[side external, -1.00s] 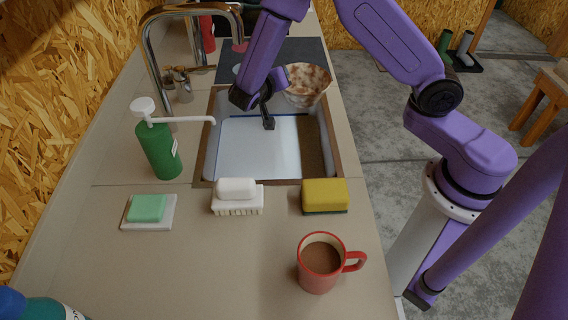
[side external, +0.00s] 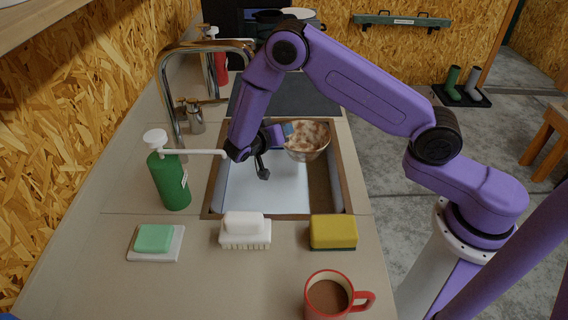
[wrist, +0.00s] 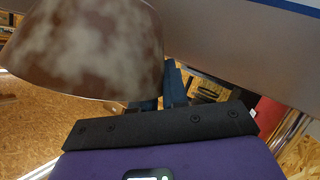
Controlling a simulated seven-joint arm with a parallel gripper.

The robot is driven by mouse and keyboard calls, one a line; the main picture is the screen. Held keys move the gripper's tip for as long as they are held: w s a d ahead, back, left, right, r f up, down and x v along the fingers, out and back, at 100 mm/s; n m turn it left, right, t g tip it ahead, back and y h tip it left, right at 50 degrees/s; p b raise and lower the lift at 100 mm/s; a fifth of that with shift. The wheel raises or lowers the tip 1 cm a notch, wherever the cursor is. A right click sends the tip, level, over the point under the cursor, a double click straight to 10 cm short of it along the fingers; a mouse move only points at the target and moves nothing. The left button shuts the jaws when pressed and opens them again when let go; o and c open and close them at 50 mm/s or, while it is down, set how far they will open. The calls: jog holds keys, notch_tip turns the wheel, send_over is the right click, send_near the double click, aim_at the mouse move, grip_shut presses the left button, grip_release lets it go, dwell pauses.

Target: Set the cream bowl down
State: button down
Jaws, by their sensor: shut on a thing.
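The cream bowl (side external: 308,143), mottled with brown, is upright or nearly so over the far right part of the sink (side external: 341,175). In the side external view I cannot tell its height above the sink floor. It also fills the upper left of the wrist view (wrist: 85,50). My gripper (side external: 287,131) is at the bowl's left side, shut on its wall; it shows in the wrist view as dark and blue fingers (wrist: 173,85) beside the bowl. The exact contact is partly hidden by the bowl.
The chrome tap (side external: 166,85) arches left of the sink, close to my arm. A green soap dispenser (side external: 170,185), green soap (side external: 154,238), white brush (side external: 245,228), yellow sponge (side external: 333,231) and red mug (side external: 328,297) stand on the near counter. A dark slab (side external: 300,92) lies behind the sink.

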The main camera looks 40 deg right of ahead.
notch_tip(320, 180, down, 11)
jog(key=shift+r, duration=0.2)
dwell(0.3)
jog(key=shift+f, duration=0.15)
jog(key=c, duration=1.1)
grip_release()
jog(key=shift+c, duration=0.2)
